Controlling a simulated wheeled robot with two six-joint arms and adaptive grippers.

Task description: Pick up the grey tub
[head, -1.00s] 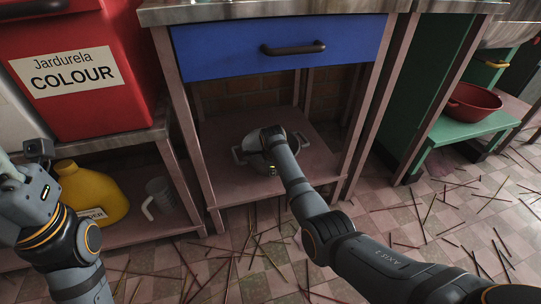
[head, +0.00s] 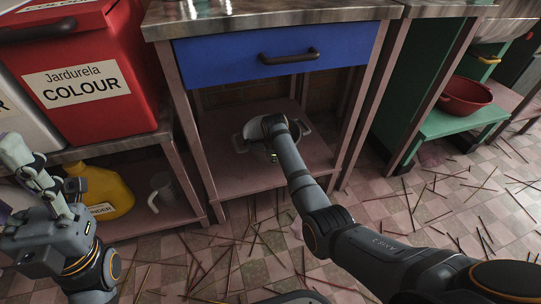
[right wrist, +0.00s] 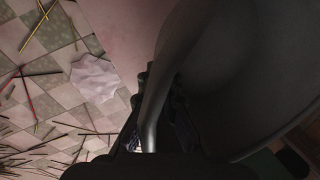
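The grey tub (head: 240,144) sits on the low shelf under the blue drawer, with a small side handle showing on either side of my right arm. My right gripper (head: 272,154) is at its near side and the forearm hides much of it. In the right wrist view the tub (right wrist: 245,75) is a large dark curved surface. Its pale grey rim (right wrist: 155,108) runs between the fingers of my right gripper (right wrist: 163,95); whether they press on it is too dark to tell. My left gripper (head: 48,190) is empty and looks open at the far left, away from the tub.
The blue drawer (head: 220,58) and its frame close in over the low shelf (head: 240,178), with legs on both sides. Incense sticks (head: 265,243) litter the floor.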

